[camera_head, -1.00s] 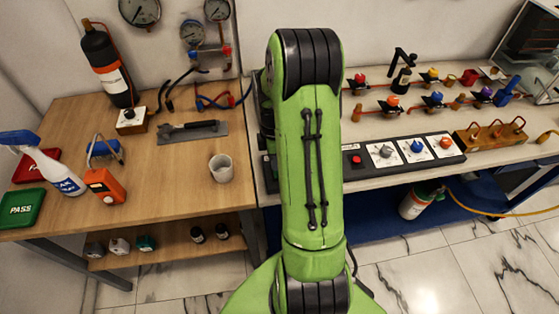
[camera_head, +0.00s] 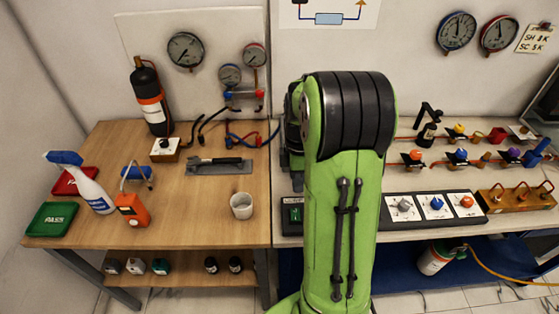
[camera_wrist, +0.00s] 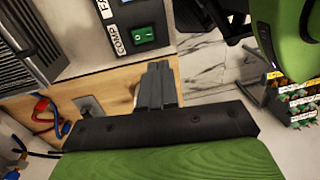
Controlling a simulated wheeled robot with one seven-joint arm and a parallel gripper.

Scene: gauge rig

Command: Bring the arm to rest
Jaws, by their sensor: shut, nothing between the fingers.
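My gripper (camera_wrist: 158,88) shows in the wrist view with its dark fingers together and nothing between them. It is above the wooden bench, close to a grey panel with a green switch (camera_wrist: 144,37); I cannot tell the exact gap. My gripper is hidden in the head view.
The wooden bench (camera_head: 110,222) holds a white cup (camera_head: 242,206), a spray bottle (camera_head: 92,190), an orange device (camera_head: 132,210) and a black cylinder (camera_head: 150,98). The right bench carries a switch panel (camera_head: 437,207) and valves. Gauges (camera_head: 185,50) hang on the wall.

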